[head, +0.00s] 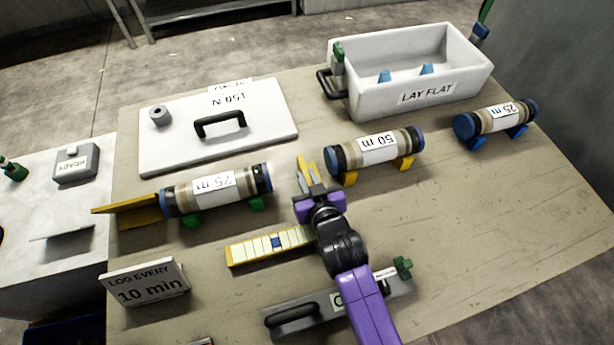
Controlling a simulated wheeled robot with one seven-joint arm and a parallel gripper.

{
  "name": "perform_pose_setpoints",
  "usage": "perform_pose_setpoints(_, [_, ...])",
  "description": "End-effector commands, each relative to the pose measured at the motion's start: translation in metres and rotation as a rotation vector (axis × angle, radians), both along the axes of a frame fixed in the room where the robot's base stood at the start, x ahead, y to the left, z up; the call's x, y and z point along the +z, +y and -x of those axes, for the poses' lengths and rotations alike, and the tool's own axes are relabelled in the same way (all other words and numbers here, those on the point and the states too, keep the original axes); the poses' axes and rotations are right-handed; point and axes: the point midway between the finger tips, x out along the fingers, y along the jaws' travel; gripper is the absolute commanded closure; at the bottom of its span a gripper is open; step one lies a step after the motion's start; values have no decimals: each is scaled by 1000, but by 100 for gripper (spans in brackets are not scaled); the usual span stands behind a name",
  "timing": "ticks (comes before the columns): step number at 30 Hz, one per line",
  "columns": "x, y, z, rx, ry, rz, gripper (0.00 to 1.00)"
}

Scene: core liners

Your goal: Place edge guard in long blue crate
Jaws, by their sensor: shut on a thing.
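My gripper (309,178) is over the middle of the table, shut on a small yellow piece (302,166) that stands up between the fingers. It may be the edge guard; the fingers partly hide it. A longer yellow V-shaped angle piece (130,211) lies at the left table edge, by the end of the 75 m core. I cannot make out a long blue crate for certain. A dark blue edge (60,333) shows low at the bottom left, mostly cut off.
A white tub (350,100) marked LAY FLAT stands at the back right. Cores marked 75 m (176,198), 50 m (410,142) and 25 m (482,123) lie on cradles. A white lid (265,125), yellow-edged strip (262,246) and log sign (146,283) surround my arm. The right front table is clear.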

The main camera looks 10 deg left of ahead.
Motion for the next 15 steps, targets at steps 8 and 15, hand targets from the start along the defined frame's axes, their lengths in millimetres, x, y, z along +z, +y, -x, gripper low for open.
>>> perform_pose_setpoints(8, [-3,0,0,0,0,0,70])
perform_pose_setpoints(15, [-2,0,0,0,0,0,64])
